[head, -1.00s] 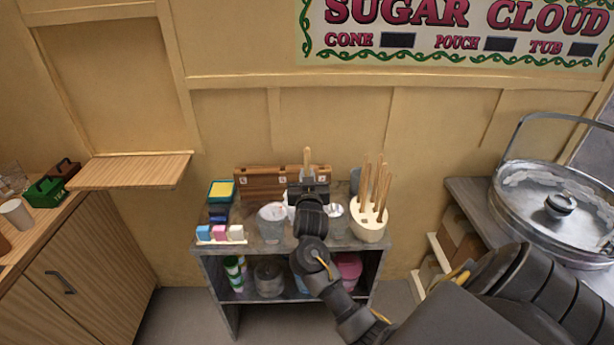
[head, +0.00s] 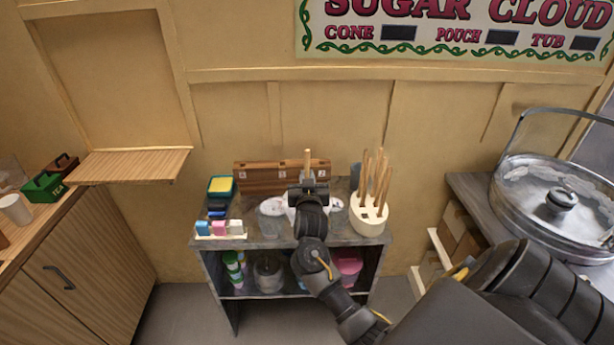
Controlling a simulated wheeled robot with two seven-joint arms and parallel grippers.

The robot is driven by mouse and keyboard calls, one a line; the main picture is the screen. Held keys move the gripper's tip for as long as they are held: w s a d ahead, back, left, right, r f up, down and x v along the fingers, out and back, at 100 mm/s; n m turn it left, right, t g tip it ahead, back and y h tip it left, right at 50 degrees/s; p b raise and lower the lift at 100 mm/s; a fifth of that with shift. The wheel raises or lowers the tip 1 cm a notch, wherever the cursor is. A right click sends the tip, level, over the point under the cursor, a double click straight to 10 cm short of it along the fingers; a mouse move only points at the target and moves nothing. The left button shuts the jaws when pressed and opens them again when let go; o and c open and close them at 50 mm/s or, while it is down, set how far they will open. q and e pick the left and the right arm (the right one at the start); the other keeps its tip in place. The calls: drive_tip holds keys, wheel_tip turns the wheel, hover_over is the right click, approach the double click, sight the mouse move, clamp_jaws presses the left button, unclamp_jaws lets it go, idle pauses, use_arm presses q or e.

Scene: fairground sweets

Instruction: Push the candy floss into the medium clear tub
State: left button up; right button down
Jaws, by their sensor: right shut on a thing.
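My right gripper (head: 308,190) is shut on an upright wooden stick (head: 308,160), whose top rises above the jaws. It is over the middle of the small grey shelf unit's top, and my forearm hides what is directly below, including the stick's lower end. A clear tub (head: 270,226) stands just left of the gripper, with something whitish at its mouth. A round white item with pinkish marks (head: 337,205) shows just right of the gripper. I cannot tell which of these is candy floss, nor whether the stick touches anything. My left gripper is not in view.
A cream holder (head: 369,222) with several wooden sticks stands close on the right. A wooden rack (head: 262,178) is behind. Colored blocks in a white tray (head: 221,236) and a yellow-topped box (head: 221,186) are left. A large lidded pan (head: 560,225) stands far right.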

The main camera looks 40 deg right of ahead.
sight(307, 152)
wheel_tip(307, 152, down, 6)
drive_tip(key=b, duration=0.3)
drive_tip(key=shift+r, duration=0.25)
idle(0.8)
wheel_tip(307, 152, up, 12)
drive_tip(key=p, duration=1.1)
drive_tip(key=shift+r+p, duration=0.3)
drive_tip(key=shift+r, duration=1)
